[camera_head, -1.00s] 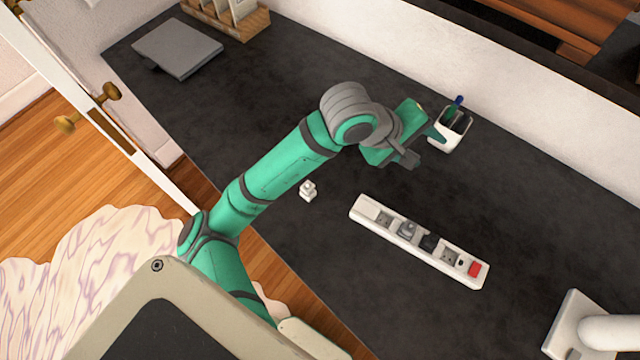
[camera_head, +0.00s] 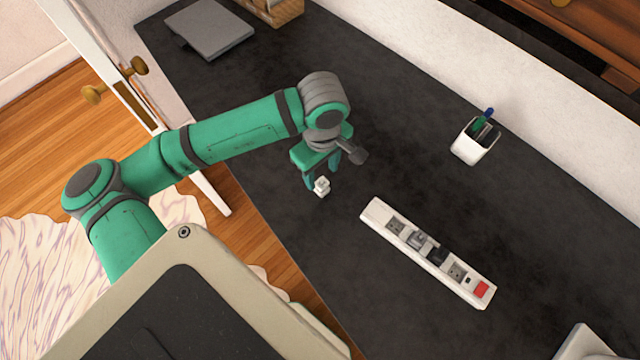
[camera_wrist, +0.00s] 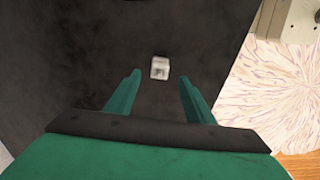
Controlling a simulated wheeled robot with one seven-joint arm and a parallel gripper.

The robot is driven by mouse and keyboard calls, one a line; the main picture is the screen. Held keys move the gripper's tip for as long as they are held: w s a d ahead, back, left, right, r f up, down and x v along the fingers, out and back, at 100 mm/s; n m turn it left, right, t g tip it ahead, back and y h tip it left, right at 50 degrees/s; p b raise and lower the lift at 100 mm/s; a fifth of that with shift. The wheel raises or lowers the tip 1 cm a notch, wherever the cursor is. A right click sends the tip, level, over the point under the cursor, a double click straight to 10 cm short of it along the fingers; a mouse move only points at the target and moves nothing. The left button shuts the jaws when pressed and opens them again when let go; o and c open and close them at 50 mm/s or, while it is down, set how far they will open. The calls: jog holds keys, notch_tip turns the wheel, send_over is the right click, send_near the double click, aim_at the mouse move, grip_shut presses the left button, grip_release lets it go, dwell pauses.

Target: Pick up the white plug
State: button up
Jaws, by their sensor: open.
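The white plug (camera_head: 322,187) stands on the dark desk top (camera_head: 290,235), near its front edge. My gripper (camera_head: 322,178) is just above and beside it, pointing down, with green fingers. In the wrist view the plug (camera_wrist: 160,68) lies ahead of the fingertips, about midway between them from side to side. The gripper (camera_wrist: 158,75) is open, with nothing between its fingers. I cannot tell the exact height of the fingertips above the desk.
A white power strip (camera_head: 425,252) with a red switch lies to the right of the plug. A white pen cup (camera_head: 475,142) stands at the back, and a grey laptop-like slab (camera_head: 210,28) lies at the far left. The desk around the plug is clear.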

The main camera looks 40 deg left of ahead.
aim_at(322, 179)
jog(key=shift+d+f, duration=0.2)
jog(key=shift+f, duration=0.4)
jog(key=shift+a+f, duration=0.2)
jog(key=shift+f, duration=2.35)
jog(key=c, duration=1.1)
